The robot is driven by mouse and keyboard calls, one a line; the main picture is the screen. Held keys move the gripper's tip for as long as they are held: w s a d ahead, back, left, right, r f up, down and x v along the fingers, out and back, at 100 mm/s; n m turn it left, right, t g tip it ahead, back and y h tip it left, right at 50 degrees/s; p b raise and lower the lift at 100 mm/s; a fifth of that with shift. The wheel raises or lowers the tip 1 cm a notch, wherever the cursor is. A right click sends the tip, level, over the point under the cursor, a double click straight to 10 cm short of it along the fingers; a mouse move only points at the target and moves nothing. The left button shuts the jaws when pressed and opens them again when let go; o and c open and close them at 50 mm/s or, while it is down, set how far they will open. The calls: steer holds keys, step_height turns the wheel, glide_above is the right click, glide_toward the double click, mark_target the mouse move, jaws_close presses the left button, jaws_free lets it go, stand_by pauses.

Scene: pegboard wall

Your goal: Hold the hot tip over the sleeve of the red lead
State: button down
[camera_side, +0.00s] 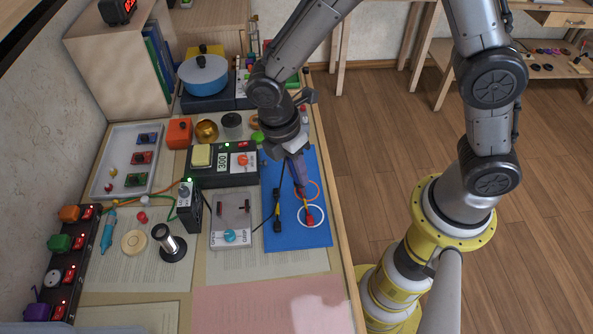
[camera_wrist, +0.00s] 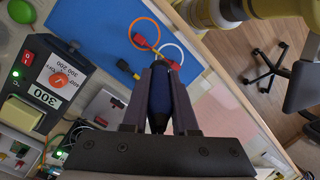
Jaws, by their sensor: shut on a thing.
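My gripper (camera_side: 297,172) is shut on a dark blue tool handle (camera_wrist: 160,92), and its fingers flank the handle in the wrist view. The tool points down over the blue mat (camera_side: 264,200). Its tip is too small to make out clearly. The red lead (camera_side: 309,220) lies on the mat inside the white ring, just below the tool in the side view. In the wrist view a red lead end (camera_wrist: 141,43) shows beyond the tool, and the handle hides part of the lead. I cannot tell the gap between tip and sleeve.
A black lead (camera_side: 277,212) lies left of the red one. An orange ring (camera_side: 317,189) is marked above the white ring (camera_side: 323,216). A station reading 300 (camera_side: 222,163) and a grey box with a blue knob (camera_side: 232,205) stand to the left. The mat's lower part is clear.

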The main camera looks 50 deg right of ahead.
steer(key=shift+r, duration=2.1)
